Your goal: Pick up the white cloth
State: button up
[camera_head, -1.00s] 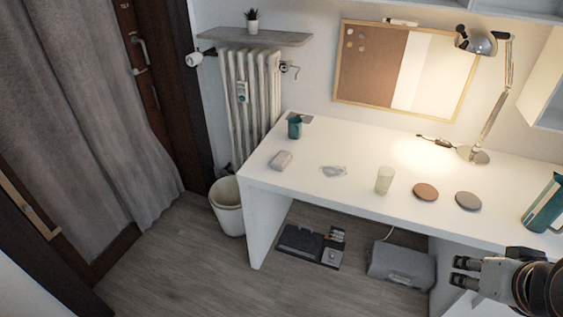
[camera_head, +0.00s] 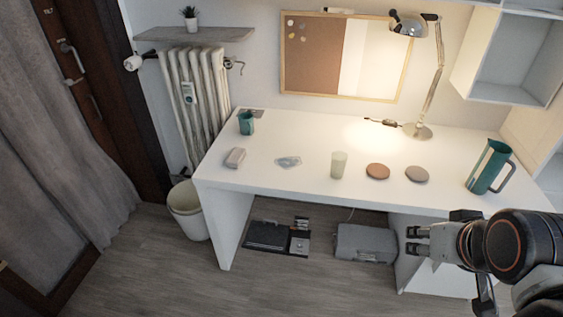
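A small crumpled whitish cloth-like piece (camera_head: 288,161) lies flat on the white desk (camera_head: 300,130), left of the middle. It is pale against the desk and its edges are hard to make out. My gripper (camera_head: 411,241) is at the lower right, in front of the desk's front edge and well away from the cloth. Its two fingers point left with a gap between them, and nothing shows in it.
A small pale block (camera_head: 235,157) and a teal mug (camera_head: 246,123) stand left of the cloth. A glass (camera_head: 338,165), two round discs (camera_head: 378,171), a teal pitcher (camera_head: 489,167) and a lamp (camera_head: 418,131) are to its right. A bin (camera_head: 188,210) stands beside the desk.

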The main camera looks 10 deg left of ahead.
aim_at(234, 161)
jog(key=i+j+u, duration=0.15)
jog(key=u, duration=0.85)
jog(key=i+u, duration=0.45)
jog(key=i, duration=0.2)
jog(key=i+l+u, duration=0.25)
jog(key=i+u, duration=0.2)
jog(key=i, duration=0.2)
jog(key=l+z, duration=0.1)
jog(key=l, duration=0.15)
jog(key=i+l, duration=0.15)
jog(key=l+z, duration=0.05)
jog(key=l, duration=0.05)
